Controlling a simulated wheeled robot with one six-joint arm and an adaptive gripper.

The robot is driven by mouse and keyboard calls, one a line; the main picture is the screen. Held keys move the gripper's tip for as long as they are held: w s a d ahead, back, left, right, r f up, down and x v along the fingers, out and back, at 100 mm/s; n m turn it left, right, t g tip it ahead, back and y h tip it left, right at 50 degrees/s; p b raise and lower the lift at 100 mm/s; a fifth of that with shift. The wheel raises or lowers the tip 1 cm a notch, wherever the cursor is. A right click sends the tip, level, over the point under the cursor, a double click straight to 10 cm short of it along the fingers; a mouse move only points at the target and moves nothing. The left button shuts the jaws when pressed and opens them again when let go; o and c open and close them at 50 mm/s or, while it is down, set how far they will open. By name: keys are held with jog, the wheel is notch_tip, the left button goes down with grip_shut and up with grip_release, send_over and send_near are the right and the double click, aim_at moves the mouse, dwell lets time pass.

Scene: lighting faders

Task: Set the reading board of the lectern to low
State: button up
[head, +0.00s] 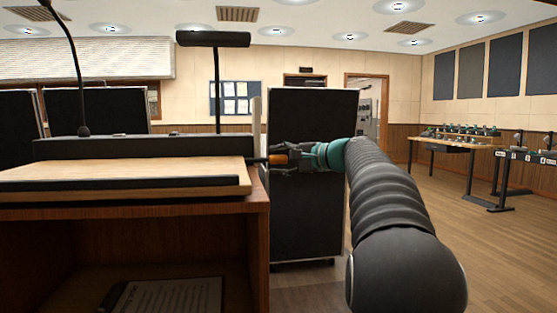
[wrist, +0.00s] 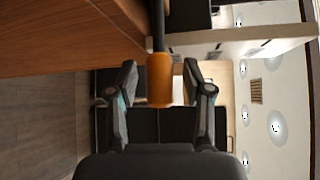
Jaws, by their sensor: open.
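The lectern (head: 258,235) is a wooden stand at the left of the head view; its brown side also shows in the wrist view (wrist: 60,38). Its pale reading board (head: 120,173) has a dark front lip and looks close to flat. A lever with an orange grip (head: 278,159) sticks out from the lectern's right side. In the wrist view, the orange grip (wrist: 159,82) sits on a dark rod. My gripper (head: 290,158) is at this grip. Its fingers (wrist: 164,82) are open, one on each side of the orange grip, with gaps visible on both sides.
A dark panel (head: 312,225) stands just behind my gripper. A microphone (head: 83,130) and a lamp (head: 214,39) rise from the lectern's back. Papers (head: 172,297) lie on the shelf below. Tables with equipment (head: 455,143) stand far right; the floor (head: 460,240) there is clear.

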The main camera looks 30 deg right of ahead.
jog(key=shift+w, duration=0.1)
grip_shut()
jog(key=shift+n+t+y, duration=0.4)
jog(key=shift+n+t, duration=0.4)
jog(key=shift+n, duration=0.1)
jog(key=r, duration=0.2)
jog(key=r+b, duration=0.1)
jog(key=r, duration=0.2)
jog(key=shift+s+a+r+b, duration=0.15)
jog(key=shift+s+r+b, duration=0.2)
jog(key=shift+r, duration=0.05)
grip_release()
